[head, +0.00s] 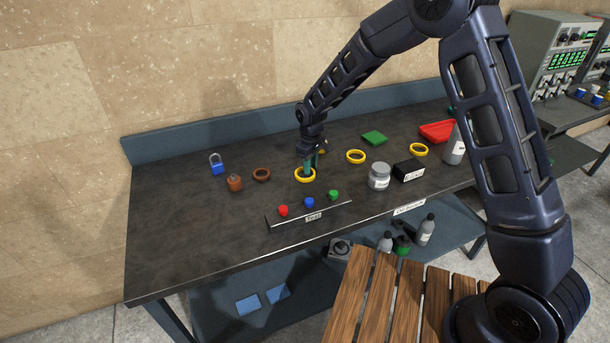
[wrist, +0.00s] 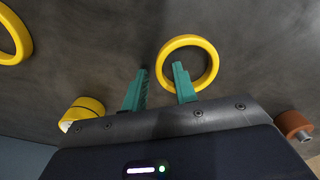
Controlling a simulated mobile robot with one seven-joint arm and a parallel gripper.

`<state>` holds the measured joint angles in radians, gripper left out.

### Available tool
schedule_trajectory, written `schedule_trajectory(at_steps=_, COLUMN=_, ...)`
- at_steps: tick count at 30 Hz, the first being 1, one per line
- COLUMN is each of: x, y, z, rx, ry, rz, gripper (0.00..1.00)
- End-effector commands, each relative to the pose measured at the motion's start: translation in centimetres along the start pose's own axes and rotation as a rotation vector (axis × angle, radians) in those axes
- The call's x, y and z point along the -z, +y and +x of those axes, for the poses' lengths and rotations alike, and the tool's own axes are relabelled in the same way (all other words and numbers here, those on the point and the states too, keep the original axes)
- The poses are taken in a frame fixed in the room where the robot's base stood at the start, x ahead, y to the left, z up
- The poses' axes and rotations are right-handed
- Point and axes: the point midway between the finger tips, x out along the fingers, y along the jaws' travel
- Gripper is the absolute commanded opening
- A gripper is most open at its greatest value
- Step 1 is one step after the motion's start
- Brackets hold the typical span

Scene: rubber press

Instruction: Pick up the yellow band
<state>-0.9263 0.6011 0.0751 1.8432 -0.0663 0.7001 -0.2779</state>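A yellow band (head: 299,179) lies flat on the dark bench top, and my gripper (head: 311,163) is down right at it. In the wrist view the same band (wrist: 205,47) sits ahead of my gripper (wrist: 160,69). Two more yellow bands (head: 356,151) (head: 419,144) lie to the right; one yellow band also shows at left in the wrist view (wrist: 22,37).
A yellow roll (wrist: 87,103) lies close by on the left in the wrist view. A button strip (head: 305,217) is in front; a grey jar (head: 379,180) and black box (head: 408,170) stand right.

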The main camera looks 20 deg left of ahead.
Motion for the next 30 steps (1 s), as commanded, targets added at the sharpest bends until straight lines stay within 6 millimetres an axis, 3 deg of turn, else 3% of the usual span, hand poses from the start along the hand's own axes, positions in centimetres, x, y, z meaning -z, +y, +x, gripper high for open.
schedule_trajectory(at_steps=1, x=0.0, y=0.0, z=0.0, rx=0.0, ry=0.0, rz=0.0, gripper=0.17)
schedule_trajectory(at_steps=4, x=0.0, y=0.0, z=0.0, rx=0.0, ry=0.0, rz=0.0, gripper=0.0)
schedule_trajectory(at_steps=17, x=0.1, y=0.0, z=-0.6, rx=0.0, ry=0.002, rz=0.0, gripper=0.0)
schedule_trajectory(at_steps=23, x=0.1, y=0.1, z=-3.6, rx=-0.001, ry=0.005, rz=0.001, gripper=0.0)
schedule_trajectory(at_steps=30, x=0.1, y=0.0, z=-9.8, rx=-0.001, ry=0.006, rz=0.0, gripper=0.0)
